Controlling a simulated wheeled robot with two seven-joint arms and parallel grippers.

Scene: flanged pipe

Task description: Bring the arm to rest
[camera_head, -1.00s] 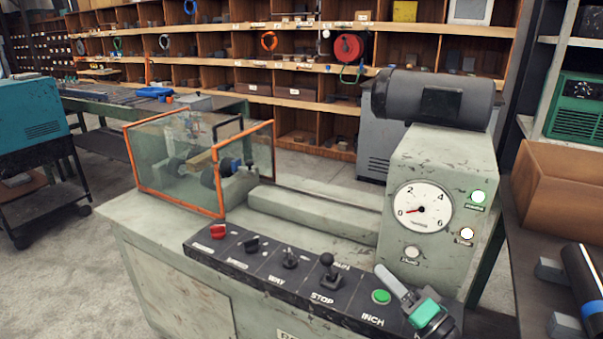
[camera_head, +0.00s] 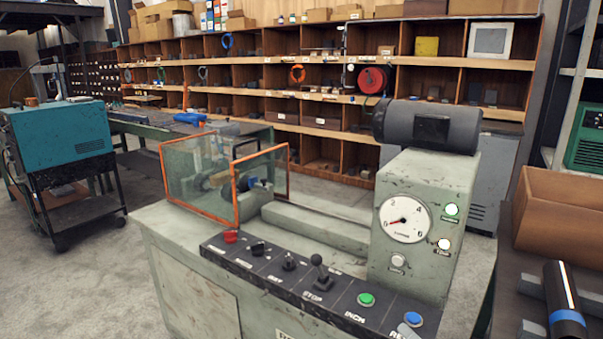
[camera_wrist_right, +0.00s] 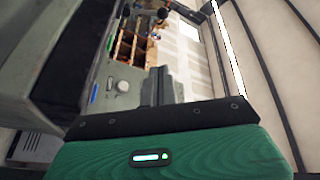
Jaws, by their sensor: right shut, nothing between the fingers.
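My right gripper (camera_wrist_right: 163,86) shows only in the right wrist view, with its grey fingers together and nothing between them. Below them is its green body. In the head view the bench machine (camera_head: 190,270) has a sloping black panel (camera_head: 335,296) with a red knob, levers, a green button (camera_head: 366,299) and a blue button (camera_head: 413,319). Its gauge (camera_head: 404,219) needle points near 0.
An orange-framed clear guard (camera_head: 197,172) stands on the machine. At right are a cardboard box (camera_head: 565,215) and a black pipe with a blue band (camera_head: 566,305). A teal unit (camera_head: 60,138) on a cart stands left. Shelving fills the back. Floor at left is open.

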